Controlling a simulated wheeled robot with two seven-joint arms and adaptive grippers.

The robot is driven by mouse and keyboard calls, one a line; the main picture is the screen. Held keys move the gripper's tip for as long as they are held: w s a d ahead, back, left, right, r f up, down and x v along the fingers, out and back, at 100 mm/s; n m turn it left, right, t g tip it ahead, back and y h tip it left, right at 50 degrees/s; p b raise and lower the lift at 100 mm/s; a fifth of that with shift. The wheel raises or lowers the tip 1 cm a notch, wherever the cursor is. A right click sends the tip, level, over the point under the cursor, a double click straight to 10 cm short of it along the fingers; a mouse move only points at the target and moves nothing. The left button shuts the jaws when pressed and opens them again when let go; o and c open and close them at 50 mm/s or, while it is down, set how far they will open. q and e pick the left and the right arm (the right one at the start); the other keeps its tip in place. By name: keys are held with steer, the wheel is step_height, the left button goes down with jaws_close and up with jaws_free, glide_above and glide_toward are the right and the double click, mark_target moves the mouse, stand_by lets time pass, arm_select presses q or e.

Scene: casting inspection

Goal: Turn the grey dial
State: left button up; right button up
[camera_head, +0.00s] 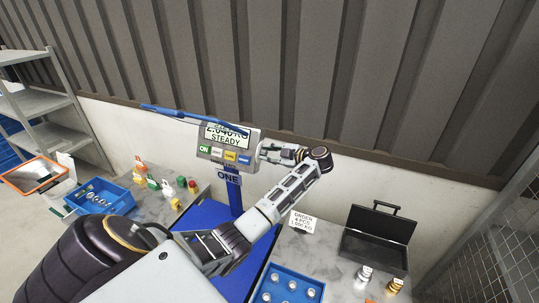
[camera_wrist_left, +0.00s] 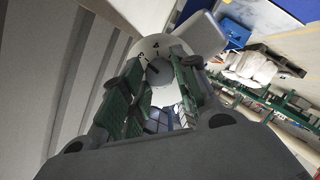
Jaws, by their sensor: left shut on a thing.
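The grey dial (camera_wrist_left: 158,71) shows in the left wrist view as a dark grey knob on a white round plate with markings. My left gripper (camera_wrist_left: 158,82) has its green-padded fingers on either side of the knob, shut on it. In the head view my left gripper (camera_head: 264,152) points left at the right edge of the scale's display box (camera_head: 224,141). The dial itself is hidden there. The display reads about 2.040 KG and STEADY, partly covered by a blue bar. My right gripper is not in view.
Coloured buttons line the display's front, above a blue post (camera_head: 235,200) with a ONE sign. A blue tray of round parts (camera_head: 318,284), an order card (camera_head: 301,221) and an open black case (camera_head: 376,240) stand on the bench. A blue bin (camera_head: 100,197) is at left.

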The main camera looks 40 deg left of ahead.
arm_select(q)
steer(key=shift+f+n, duration=0.15)
steer(key=shift+n, duration=0.15)
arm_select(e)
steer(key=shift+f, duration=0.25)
arm_select(q)
steer(key=shift+s+d+f+n+t+b, duration=0.1)
steer(key=shift+n+t+b, duration=0.25)
steer(key=shift+b, duration=0.2)
steer(key=shift+n+y+b, duration=0.4)
steer(key=shift+n, duration=0.05)
steer(key=shift+f+n+t+y+b, duration=0.15)
steer(key=shift+n+t+y+b, duration=0.25)
steer(key=shift+n+b, duration=0.6)
steer(key=shift+s+n+b, duration=0.1)
steer(key=shift+n+b, duration=0.2)
steer(key=shift+b, duration=0.3)
steer(key=shift+n+t+b, duration=0.35)
steer(key=shift+n+b, duration=0.05)
steer(key=shift+b, duration=0.05)
steer(key=shift+y, duration=0.3)
steer(key=shift+n+b, duration=0.3)
steer(key=shift+b, duration=0.05)
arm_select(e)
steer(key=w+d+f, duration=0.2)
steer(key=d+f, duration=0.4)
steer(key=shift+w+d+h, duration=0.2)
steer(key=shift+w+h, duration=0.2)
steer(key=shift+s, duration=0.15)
